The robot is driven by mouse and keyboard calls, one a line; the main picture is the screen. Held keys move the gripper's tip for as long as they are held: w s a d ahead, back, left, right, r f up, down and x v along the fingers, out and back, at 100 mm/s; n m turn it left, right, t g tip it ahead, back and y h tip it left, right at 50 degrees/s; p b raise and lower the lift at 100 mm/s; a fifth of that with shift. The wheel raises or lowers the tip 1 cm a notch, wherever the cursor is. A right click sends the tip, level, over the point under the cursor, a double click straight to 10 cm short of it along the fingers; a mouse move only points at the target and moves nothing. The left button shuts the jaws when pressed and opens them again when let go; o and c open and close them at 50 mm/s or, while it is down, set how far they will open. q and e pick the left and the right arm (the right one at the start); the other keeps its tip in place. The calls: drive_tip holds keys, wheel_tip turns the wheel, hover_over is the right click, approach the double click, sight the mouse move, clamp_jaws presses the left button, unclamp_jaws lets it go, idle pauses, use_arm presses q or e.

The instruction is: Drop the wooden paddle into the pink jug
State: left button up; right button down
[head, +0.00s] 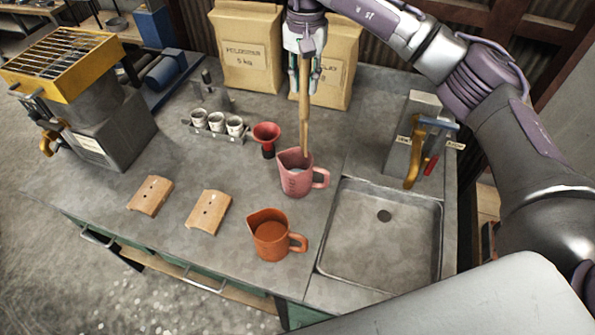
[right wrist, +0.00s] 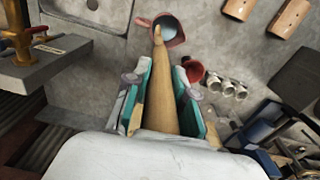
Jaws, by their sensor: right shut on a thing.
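The pink jug (head: 295,178) stands upright on the bench, left of the sink's back corner, with its handle to the right. It also shows in the right wrist view (right wrist: 175,38), with something pale inside. My right gripper (head: 304,84) is shut on the wooden paddle (head: 304,120) and holds it nearly upright, tip down, over the jug. In the right wrist view the paddle (right wrist: 158,95) runs between the fingers (right wrist: 166,92) toward the jug's mouth. I cannot tell whether its tip is above or just inside the rim. My left gripper is not in view.
An orange jug (head: 271,238) stands in front, beside the sink (head: 360,262). A red funnel-shaped cup (head: 266,136) is close behind-left of the pink jug. White cups (head: 216,122) on a rack, wooden blocks (head: 209,212) and paper sacks (head: 245,50) stand around. A tap (head: 415,150) rises behind the sink.

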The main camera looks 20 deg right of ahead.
sight(305, 117)
drive_tip(key=shift+s+f, duration=0.3)
drive_tip(key=shift+f, duration=0.25)
drive_tip(key=shift+s+f, duration=0.25)
drive_tip(key=shift+f, duration=0.3)
drive_tip(key=shift+w+f, duration=0.2)
drive_tip(key=shift+f, duration=0.75)
drive_tip(key=shift+w+f, duration=0.15)
drive_tip(key=shift+f, duration=0.4)
drive_tip(key=shift+s+f+b, duration=0.2)
drive_tip(key=shift+f+b, duration=0.4)
drive_tip(key=shift+f, duration=0.15)
drive_tip(key=shift+w+f+b, duration=0.1)
drive_tip(key=shift+f+b, duration=0.7)
drive_tip(key=shift+f, duration=1.4)
